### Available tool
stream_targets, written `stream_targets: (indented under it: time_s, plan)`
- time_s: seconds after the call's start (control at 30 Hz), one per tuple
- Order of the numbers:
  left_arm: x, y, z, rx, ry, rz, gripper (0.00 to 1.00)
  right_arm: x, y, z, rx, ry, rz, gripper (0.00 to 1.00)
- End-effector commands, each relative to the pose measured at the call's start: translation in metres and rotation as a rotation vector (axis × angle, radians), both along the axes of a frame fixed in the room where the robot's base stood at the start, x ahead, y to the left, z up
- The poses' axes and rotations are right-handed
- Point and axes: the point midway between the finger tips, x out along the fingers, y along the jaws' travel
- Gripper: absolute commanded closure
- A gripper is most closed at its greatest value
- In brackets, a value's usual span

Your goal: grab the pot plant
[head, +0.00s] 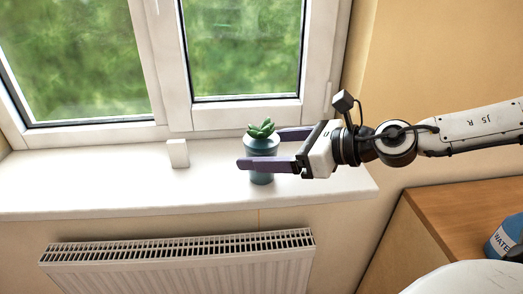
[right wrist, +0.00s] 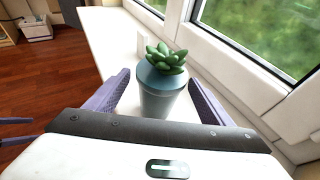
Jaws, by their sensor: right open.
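The pot plant is a green succulent in a blue-grey pot (head: 262,147), standing upright on the white windowsill (head: 90,182). My right gripper (head: 262,148) reaches in from the right with its two purple fingers open, one on each side of the pot. In the right wrist view the pot (right wrist: 160,98) stands between the spread fingers, with a gap showing on either side. The near finger hides part of the pot in the head view. My left gripper is not in the head view; purple finger-like parts show at the left edge of the right wrist view.
A small white block (head: 178,153) stands on the sill left of the plant. The window (head: 245,50) is behind, and a radiator (head: 180,262) hangs below the sill. A wooden cabinet (head: 450,225) with a blue container (head: 507,238) is at the lower right. The left part of the sill is clear.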

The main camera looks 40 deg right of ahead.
Motion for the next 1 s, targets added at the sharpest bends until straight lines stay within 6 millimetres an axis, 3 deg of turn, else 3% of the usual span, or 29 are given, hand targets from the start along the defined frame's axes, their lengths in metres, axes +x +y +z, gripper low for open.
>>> stream_targets:
  time_s: [0.43,0.7,1.0]
  plan:
    - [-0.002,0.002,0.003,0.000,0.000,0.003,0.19,0.023,0.011,-0.009,0.003,0.006,-0.002,0.25]
    - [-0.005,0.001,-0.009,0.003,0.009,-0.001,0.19,0.037,0.016,-0.015,-0.002,0.003,-0.002,0.25]
    - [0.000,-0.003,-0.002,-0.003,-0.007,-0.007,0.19,0.042,0.019,-0.014,0.001,0.000,0.000,0.25]
